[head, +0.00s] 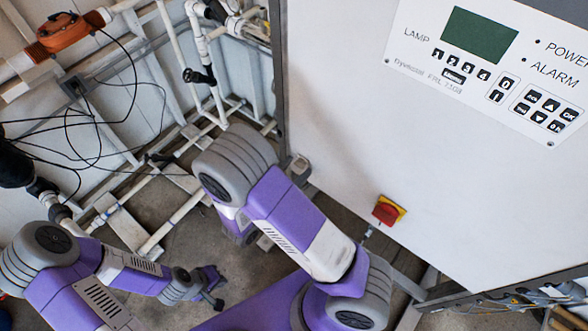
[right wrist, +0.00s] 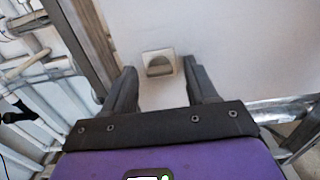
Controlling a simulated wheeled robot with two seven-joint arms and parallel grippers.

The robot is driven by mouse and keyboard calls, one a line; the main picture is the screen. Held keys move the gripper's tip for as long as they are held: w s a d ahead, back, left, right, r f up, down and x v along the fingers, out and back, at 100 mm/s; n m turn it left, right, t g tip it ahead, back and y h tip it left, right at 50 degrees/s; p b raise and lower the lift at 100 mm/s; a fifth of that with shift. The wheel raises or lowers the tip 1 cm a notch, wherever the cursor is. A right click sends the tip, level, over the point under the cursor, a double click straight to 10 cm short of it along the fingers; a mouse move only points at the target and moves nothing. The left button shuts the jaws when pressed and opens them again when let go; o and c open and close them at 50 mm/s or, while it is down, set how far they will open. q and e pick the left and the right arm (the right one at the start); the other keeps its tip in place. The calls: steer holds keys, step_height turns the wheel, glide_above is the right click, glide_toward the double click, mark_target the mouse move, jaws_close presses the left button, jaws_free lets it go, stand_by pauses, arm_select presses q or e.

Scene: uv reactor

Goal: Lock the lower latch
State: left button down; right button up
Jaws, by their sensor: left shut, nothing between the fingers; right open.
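The lower latch (right wrist: 159,65) is a small square plate with a rounded grey knob, set on the white cabinet door near its left edge in the right wrist view. My right gripper (right wrist: 160,78) is open, with one dark finger on each side of the latch in that picture and nothing held. I cannot tell how far the fingertips are from the door. In the head view my right arm hides most of this gripper. My left gripper (head: 214,287) is shut and empty, low over the floor at the lower left of the head view.
The white cabinet (head: 350,110) carries a control panel with a green screen (head: 480,35) and a red switch (head: 386,212) on yellow. White pipes (head: 195,60) and loose black cables (head: 100,130) line the left wall. Bare floor lies between pipes and cabinet.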

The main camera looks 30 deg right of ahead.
steer(key=shift+c, duration=0.3)
steer(key=c, duration=1)
